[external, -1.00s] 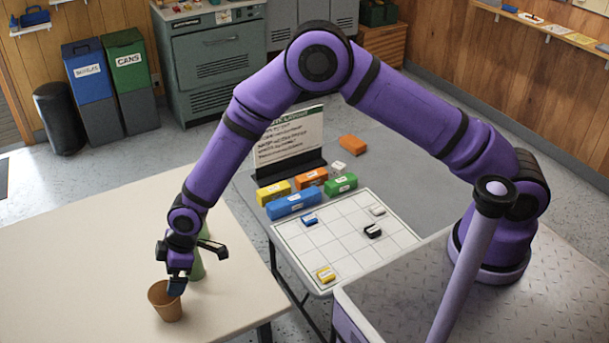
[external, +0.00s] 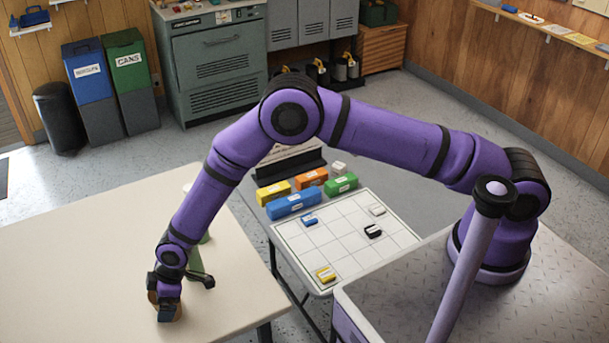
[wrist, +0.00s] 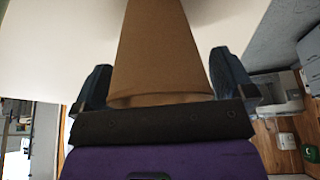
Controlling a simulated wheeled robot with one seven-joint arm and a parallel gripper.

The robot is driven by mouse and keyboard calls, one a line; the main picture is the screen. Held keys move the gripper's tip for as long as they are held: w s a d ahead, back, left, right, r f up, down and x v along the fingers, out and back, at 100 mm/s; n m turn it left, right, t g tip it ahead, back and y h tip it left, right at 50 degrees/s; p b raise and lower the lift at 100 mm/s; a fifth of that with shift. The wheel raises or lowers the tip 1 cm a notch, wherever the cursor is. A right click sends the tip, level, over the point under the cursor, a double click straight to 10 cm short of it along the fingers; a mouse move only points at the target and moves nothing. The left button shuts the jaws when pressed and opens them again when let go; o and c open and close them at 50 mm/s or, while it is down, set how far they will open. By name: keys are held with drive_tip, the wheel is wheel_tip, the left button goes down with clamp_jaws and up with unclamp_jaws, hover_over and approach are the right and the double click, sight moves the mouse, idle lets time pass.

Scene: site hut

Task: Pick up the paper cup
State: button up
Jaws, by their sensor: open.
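The brown paper cup (wrist: 160,55) fills the middle of the wrist view, with its rim near my palm. It stands on the cream table (external: 85,255) in the external view, mostly hidden behind my gripper. My gripper (wrist: 160,85) is open, with one dark finger on each side of the cup. In the external view my gripper (external: 167,303) is down at the cup near the table's front edge.
A green object (external: 195,262), partly hidden by my arm, stands on the table just behind my gripper. A white gridded board (external: 340,240) with small labelled blocks lies to the right, with coloured blocks along its back edge. The table's left side is clear.

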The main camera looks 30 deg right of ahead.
drive_tip(key=shift+c, duration=0.2)
drive_tip(key=c, duration=0.7)
